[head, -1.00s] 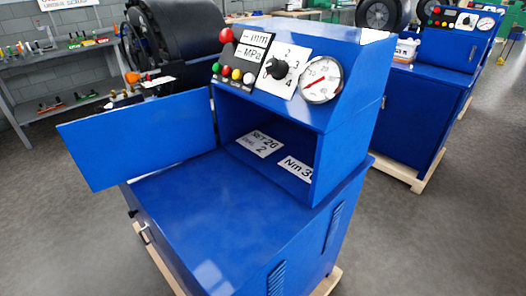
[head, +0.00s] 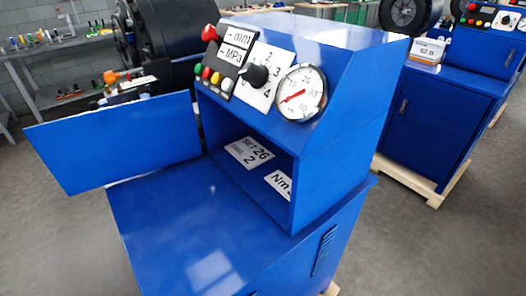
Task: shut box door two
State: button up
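A blue crimper machine (head: 335,160) stands close in front of me in the head view. Its box has a dark open compartment (head: 225,135) under the control panel. The blue box door (head: 115,142) stands open, swung out to the left from the compartment's left edge. Inside the compartment lie two white labels, one reading "SET 26 DIAL 2" (head: 249,153) and one partly hidden, starting "Nm" (head: 281,184). The panel above carries a dial knob (head: 256,76), a round gauge (head: 301,93), a red button (head: 209,33) and several small coloured buttons. My gripper is not in view.
The flat blue top (head: 190,225) before the compartment is clear. A second blue machine (head: 430,115) on a wooden pallet stands at the right. A shelf with tools (head: 75,90) is at the back left. Grey floor (head: 420,240) is free at the right.

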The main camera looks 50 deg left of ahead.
aim_at(90, 150)
jog(key=z, duration=0.05)
jog(key=i, duration=1)
jog(key=u, duration=2.6)
